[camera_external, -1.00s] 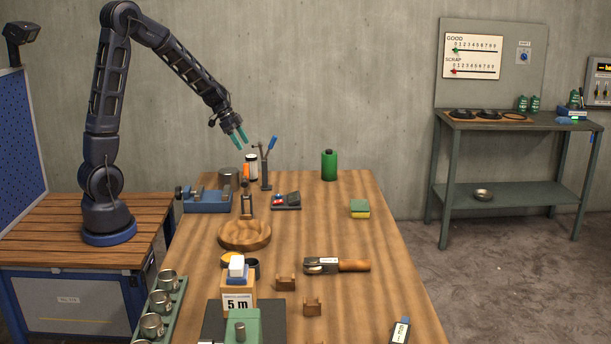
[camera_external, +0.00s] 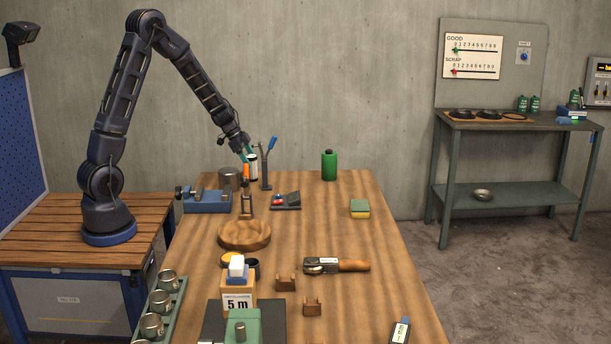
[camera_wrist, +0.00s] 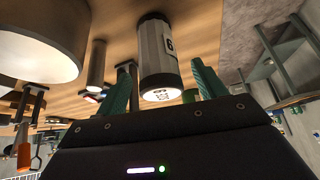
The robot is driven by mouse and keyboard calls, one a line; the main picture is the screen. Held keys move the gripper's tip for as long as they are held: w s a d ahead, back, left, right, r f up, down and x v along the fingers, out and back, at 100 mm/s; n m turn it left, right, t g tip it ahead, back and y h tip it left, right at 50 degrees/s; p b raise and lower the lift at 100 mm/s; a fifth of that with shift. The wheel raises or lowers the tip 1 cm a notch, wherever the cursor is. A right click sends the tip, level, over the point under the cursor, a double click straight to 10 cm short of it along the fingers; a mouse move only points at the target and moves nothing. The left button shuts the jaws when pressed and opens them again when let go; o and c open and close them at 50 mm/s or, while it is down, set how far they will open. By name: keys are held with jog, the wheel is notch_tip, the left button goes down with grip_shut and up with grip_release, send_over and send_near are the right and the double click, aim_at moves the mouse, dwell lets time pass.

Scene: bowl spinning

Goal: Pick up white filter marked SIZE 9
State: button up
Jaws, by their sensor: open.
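The white filter (camera_external: 253,167) is a pale upright cylinder with dark ends at the far left of the wooden table. In the wrist view the filter (camera_wrist: 152,60) lies between my two green fingers, with a small label carrying a single digit seen upside down; the rest of the marking is unreadable. My gripper (camera_external: 246,157) is open beside the top of the filter and partly covers it. In the wrist view my gripper (camera_wrist: 162,88) has a finger on each side of the filter, and I cannot tell whether either touches it.
A blue vise (camera_external: 207,200) stands to the left.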

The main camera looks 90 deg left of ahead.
aim_at(254, 165)
jog(key=shift+x, duration=1.9)
jog(key=c, duration=1.1)
jog(key=shift+r, duration=0.15)
